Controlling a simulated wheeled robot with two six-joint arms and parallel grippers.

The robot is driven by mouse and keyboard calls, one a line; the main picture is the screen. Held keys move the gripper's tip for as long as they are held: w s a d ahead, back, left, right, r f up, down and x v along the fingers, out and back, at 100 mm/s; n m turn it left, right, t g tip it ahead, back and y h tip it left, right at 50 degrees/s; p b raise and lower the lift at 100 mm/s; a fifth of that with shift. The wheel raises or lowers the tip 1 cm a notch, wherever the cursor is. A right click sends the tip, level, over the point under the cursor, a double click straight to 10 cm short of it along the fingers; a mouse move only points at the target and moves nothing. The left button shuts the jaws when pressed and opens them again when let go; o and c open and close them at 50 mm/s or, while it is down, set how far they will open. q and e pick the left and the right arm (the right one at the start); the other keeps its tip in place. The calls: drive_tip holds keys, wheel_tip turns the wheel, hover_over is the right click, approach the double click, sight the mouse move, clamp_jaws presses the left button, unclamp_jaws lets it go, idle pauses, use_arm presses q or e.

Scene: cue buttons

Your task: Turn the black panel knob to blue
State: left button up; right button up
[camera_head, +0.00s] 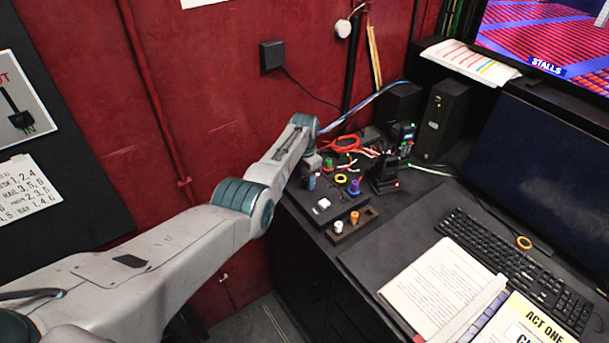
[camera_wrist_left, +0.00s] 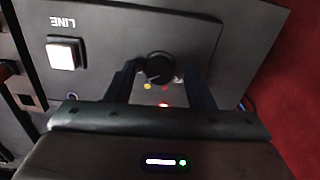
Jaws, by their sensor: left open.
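The black knob (camera_wrist_left: 159,67) sits on a dark panel (camera_wrist_left: 108,40) in the left wrist view. A faint pale mark shows on the knob's lower-left part. In the head view my left gripper (camera_head: 311,178) is over the panel at the desk's back left and hides the knob. My right gripper is not in view.
A white square button (camera_wrist_left: 61,53) marked LINE is on the same panel; it also shows in the head view (camera_head: 323,203). Coloured plugs, cables and a small tray (camera_head: 350,232) with two pegs crowd nearby. A red wall (camera_head: 215,100) stands behind.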

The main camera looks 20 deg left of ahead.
sight(304, 180)
use_arm(q)
drive_tip(key=shift+r, duration=0.5)
wheel_tip(304, 180, up, 10)
drive_tip(key=b, duration=0.2)
drive_tip(key=shift+f, duration=0.1)
